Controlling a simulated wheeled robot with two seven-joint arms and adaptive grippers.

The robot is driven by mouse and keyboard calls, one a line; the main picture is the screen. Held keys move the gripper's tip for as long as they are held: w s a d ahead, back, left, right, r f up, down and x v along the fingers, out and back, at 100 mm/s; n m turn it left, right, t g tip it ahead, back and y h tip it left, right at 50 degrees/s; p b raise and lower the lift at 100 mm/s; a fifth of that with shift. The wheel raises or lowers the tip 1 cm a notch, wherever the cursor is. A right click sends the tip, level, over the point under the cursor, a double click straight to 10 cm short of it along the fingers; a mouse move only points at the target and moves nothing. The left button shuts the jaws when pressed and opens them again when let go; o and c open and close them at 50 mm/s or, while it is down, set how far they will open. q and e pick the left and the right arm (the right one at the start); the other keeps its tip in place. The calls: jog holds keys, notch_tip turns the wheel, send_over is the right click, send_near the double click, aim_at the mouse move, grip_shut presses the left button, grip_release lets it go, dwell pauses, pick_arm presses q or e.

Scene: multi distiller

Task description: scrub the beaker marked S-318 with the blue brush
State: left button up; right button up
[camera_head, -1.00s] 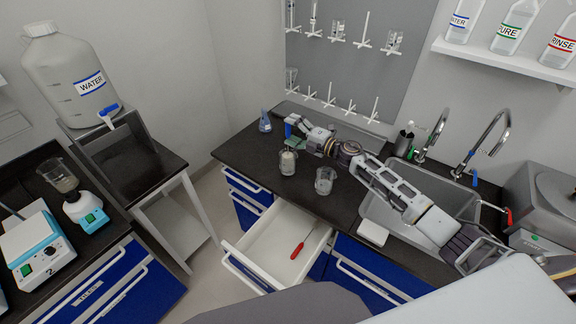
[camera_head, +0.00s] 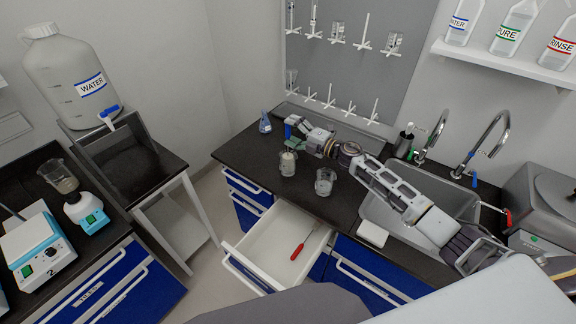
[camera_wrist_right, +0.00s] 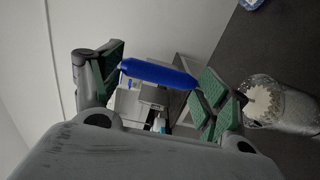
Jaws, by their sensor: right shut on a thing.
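My right gripper (camera_head: 296,141) is shut on the blue brush (camera_wrist_right: 158,73), whose handle runs between its green pads in the right wrist view. The handle's blue end (camera_head: 288,129) also shows in the head view. A beaker with whitish contents (camera_head: 287,164) stands on the black counter just below the gripper. In the wrist view, the brush's far end appears to reach this beaker's mouth (camera_wrist_right: 285,108); the finger partly hides it. A second clear beaker (camera_head: 325,182) stands to its right. I cannot read S-318 on either beaker. My left gripper is out of view.
An open white drawer (camera_head: 268,255) holding a red-handled tool (camera_head: 298,250) juts out below the counter (camera_head: 240,150).

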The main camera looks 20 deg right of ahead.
pick_arm(q)
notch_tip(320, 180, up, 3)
jog(key=p, duration=0.3)
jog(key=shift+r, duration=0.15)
pick_arm(e)
notch_tip(320, 180, up, 12)
dwell(1.5)
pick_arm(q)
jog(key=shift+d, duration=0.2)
